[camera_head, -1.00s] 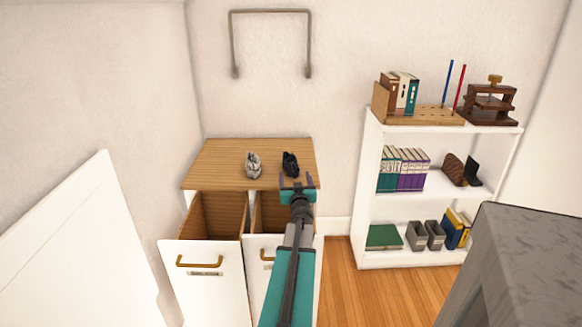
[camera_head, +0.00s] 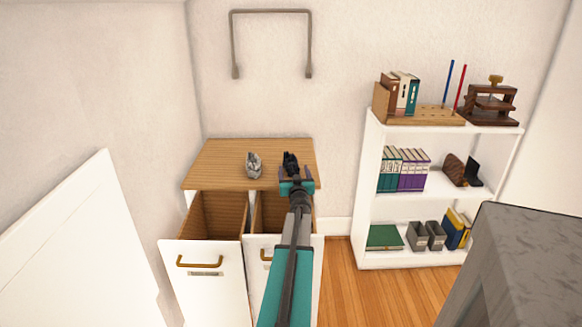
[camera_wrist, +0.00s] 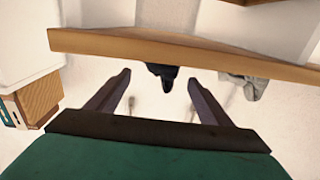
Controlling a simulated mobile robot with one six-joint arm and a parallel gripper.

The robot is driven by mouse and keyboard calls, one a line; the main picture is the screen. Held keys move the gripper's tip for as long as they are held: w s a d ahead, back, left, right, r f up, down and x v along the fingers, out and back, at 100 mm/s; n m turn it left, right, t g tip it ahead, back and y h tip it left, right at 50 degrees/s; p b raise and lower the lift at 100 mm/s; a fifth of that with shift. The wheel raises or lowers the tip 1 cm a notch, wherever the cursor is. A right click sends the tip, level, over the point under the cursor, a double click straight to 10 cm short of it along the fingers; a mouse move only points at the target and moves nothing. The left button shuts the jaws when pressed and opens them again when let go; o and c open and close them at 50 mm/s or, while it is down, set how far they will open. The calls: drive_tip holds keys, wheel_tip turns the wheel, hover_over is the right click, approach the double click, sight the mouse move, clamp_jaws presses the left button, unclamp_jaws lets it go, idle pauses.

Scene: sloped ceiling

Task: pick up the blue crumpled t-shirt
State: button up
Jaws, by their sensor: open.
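A small dark crumpled cloth (camera_head: 290,158) lies on the right part of the wooden cabinet top (camera_head: 225,152); it looks nearly black, so I cannot tell that it is blue. A grey crumpled cloth (camera_head: 253,165) lies to its left. My gripper (camera_head: 296,174) is open and empty at the top's front edge, just in front of the dark cloth. In the wrist view, which is upside down, the dark cloth (camera_wrist: 163,74) shows between my fingers (camera_wrist: 160,82), partly hidden by the top's edge. The grey cloth (camera_wrist: 245,86) shows to the right.
Two drawers (camera_head: 205,260) with white fronts stand open below the top. A white shelf unit (camera_head: 440,130) with books, boxes and a wooden press stands to the right. A grey slab (camera_head: 530,250) is at the front right. A metal wall bar (camera_head: 270,12) hangs above.

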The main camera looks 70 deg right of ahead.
sight(293, 165)
drive_tip(key=shift+x, duration=2.6)
drive_tip(key=c, duration=1.2)
drive_tip(key=shift+o, duration=0.2)
drive_tip(key=shift+r+p, duration=2.4)
drive_tip(key=shift+r, duration=2.65)
